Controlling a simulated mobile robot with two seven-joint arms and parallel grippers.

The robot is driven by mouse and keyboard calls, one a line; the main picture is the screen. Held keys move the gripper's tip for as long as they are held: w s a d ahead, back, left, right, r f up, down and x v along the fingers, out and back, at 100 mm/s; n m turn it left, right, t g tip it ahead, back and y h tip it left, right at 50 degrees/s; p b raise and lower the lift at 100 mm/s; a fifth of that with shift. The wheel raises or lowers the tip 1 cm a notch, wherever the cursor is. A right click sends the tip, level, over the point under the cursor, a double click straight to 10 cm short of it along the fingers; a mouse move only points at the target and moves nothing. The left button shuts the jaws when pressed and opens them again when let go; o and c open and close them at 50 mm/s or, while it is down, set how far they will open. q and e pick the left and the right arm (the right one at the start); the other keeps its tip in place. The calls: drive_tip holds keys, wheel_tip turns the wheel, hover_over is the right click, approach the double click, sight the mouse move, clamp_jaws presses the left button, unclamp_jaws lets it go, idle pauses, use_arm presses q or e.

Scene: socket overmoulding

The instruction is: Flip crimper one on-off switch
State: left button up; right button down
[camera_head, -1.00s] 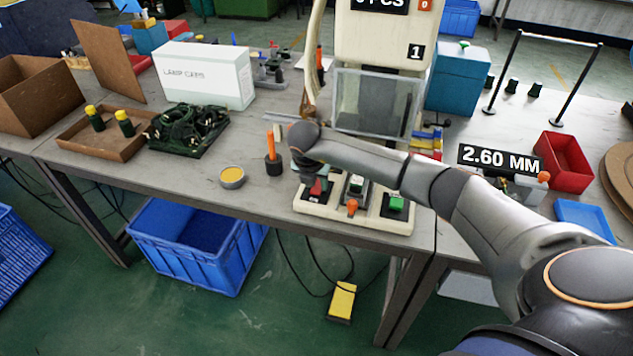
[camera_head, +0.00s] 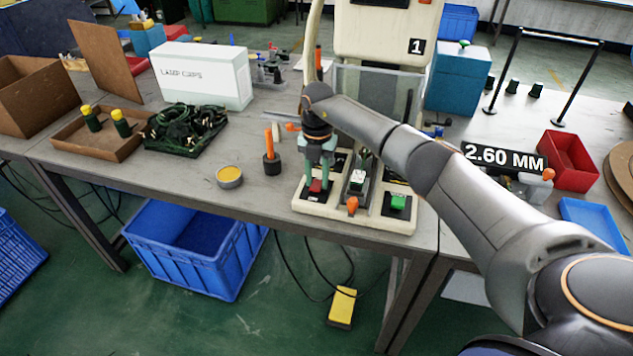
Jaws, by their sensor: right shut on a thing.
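Crimper one (camera_head: 387,40) is the cream machine marked "1" at the back of the bench. An orange knob (camera_head: 352,204) is at the front. My right gripper (camera_head: 318,180) points down over the left side of the base, its fingers shut at the red switch and partly hiding it. The switch's exact position is too small to tell. My left gripper is not in view.
A yellow tin (camera_head: 229,177) and an orange tool in a dark holder (camera_head: 271,163) stand left of the base. A red bin (camera_head: 567,161) is at the right. My right arm crosses above the bench.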

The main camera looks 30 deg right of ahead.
sight(318, 182)
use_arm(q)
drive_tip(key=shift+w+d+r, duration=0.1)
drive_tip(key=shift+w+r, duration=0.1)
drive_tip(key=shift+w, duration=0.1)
use_arm(e)
drive_tip(key=shift+d, duration=0.1)
drive_tip(key=c, duration=0.6)
unclamp_jaws()
drive_tip(key=shift+o, duration=0.2)
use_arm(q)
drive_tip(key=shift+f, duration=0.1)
use_arm(e)
drive_tip(key=shift+r, duration=0.35)
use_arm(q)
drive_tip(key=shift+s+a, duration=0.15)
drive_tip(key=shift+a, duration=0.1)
use_arm(e)
wheel_tip(318, 182, up, 12)
drive_tip(key=shift+w+d, duration=0.15)
drive_tip(key=shift+w, duration=0.05)
